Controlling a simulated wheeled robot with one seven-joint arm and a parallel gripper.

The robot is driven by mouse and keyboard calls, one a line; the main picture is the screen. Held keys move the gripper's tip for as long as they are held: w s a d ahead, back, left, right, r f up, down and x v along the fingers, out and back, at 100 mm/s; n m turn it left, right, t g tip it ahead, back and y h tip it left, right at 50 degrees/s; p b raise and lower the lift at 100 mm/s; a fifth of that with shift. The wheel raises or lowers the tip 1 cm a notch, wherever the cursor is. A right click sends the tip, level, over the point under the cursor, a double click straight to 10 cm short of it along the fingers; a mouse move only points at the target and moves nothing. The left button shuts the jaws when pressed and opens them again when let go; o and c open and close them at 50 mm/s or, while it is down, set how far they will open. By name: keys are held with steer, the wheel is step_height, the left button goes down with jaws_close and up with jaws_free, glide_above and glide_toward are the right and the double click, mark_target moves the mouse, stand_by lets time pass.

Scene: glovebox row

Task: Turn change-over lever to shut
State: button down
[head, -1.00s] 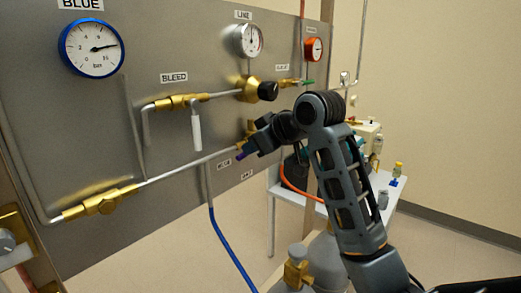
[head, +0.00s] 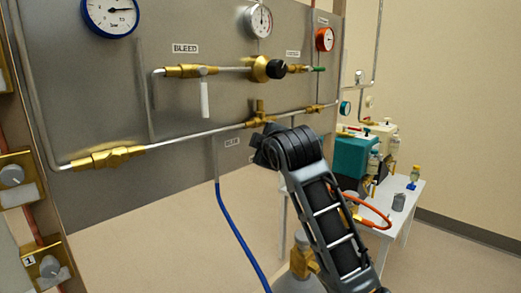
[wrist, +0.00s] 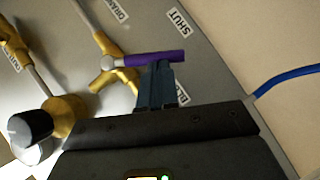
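The change-over lever (wrist: 145,58) has a purple sleeve and juts right from its brass valve (wrist: 107,63) in the wrist view. It points between the SHUT label (wrist: 179,22) and the partly hidden BLUE label (wrist: 183,93). My gripper (wrist: 160,66) has its two fingers together, tips right at the sleeve's lower side; the sleeve lies across them, not visibly between them. Whether they touch cannot be told. In the head view, the valve (head: 258,116) sits on the lower pipe. My gripper (head: 264,153) is just below it, mostly behind my arm, which hides the lever.
A regulator with a black knob (head: 277,69) and a bleed valve (head: 205,72) sit above on the steel panel (head: 180,112). A blue hose (head: 228,223) hangs below. A white table (head: 406,202) with equipment stands right, and a brass-topped cylinder (head: 301,258) stands low in front.

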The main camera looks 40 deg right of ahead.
steer(key=shift+w+d+f+n+t+h+b, duration=0.1)
steer(key=shift+d+f+n+t+h+b, duration=0.45)
steer(key=shift+n+b, duration=0.45)
steer(key=shift+d+f+n+t+h+b, duration=0.35)
steer(key=shift+d+f+n+h+b, duration=0.25)
steer(key=shift+n+b, duration=0.4)
steer(key=shift+d, duration=0.1)
